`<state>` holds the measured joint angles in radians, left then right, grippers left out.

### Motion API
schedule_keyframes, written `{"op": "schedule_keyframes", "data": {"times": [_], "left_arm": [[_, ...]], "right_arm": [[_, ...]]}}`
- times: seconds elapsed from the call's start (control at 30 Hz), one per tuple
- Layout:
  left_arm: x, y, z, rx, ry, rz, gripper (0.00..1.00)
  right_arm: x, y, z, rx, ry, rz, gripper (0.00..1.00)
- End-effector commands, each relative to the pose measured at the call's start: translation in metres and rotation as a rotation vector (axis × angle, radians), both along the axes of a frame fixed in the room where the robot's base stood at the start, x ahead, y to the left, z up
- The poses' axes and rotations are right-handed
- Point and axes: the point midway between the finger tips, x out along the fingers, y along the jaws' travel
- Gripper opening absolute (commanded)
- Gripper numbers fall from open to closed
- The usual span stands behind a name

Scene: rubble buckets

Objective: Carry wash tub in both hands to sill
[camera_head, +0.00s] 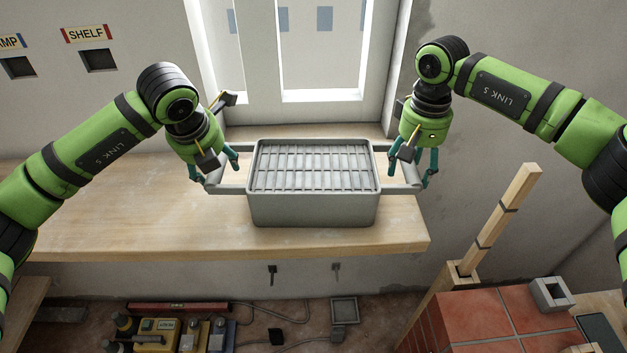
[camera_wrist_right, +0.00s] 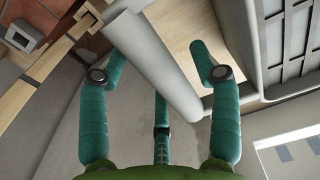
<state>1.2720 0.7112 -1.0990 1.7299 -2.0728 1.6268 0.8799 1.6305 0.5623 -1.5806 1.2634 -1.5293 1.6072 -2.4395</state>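The wash tub (camera_head: 313,210) is a grey rectangular box with a ribbed grid across its top and a bar handle on each side. It appears to rest level on the wooden bench, in front of the window sill (camera_head: 240,132). My left gripper (camera_head: 213,176) points down at the left handle (camera_head: 228,189), its fingers spread around it. My right gripper (camera_head: 420,168) points down at the right handle (camera_head: 398,189). In the right wrist view, this handle (camera_wrist_right: 155,70) runs between its spread teal fingers, and the tub wall (camera_wrist_right: 240,45) is beside them.
The wooden bench (camera_head: 130,215) is clear to the left of the tub. A white-framed window (camera_head: 375,50) stands behind. At the right front are a red tiled block (camera_head: 480,320), a grey hollow block (camera_head: 551,293) and an upright wooden post (camera_head: 500,220). Tools (camera_head: 155,335) lie below the bench.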

Motion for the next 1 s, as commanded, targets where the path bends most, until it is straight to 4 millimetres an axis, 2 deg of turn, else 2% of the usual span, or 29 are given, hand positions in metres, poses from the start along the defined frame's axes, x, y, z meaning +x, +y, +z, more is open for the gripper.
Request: {"op": "schedule_keyframes", "data": {"times": [0.03,0.07,0.1,0.13,0.57,1.0], "left_arm": [[0.0,0.0,0.0,0.0,0.0,0.0,0.33],[0.0,0.0,0.0,0.0,0.0,0.0,0.21],[0.0,0.0,0.0,0.0,0.0,0.0,0.05],[0.0,0.0,0.0,0.0,0.0,0.0,0.0],[0.001,0.0,0.005,-0.002,-0.004,0.001,0.0],[0.001,0.0,0.041,-0.002,-0.004,0.002,0.0]], "right_arm": [[0.0,0.0,0.0,0.0,0.0,0.0,0.33],[0.0,0.0,0.0,0.0,0.0,0.0,0.21],[0.0,0.0,0.0,0.0,0.0,0.0,0.05],[0.0,0.0,0.0,0.0,0.0,0.0,0.0],[0.001,0.0,0.005,0.002,-0.003,-0.002,0.0],[0.001,0.0,0.041,0.003,-0.004,-0.002,0.0]]}}
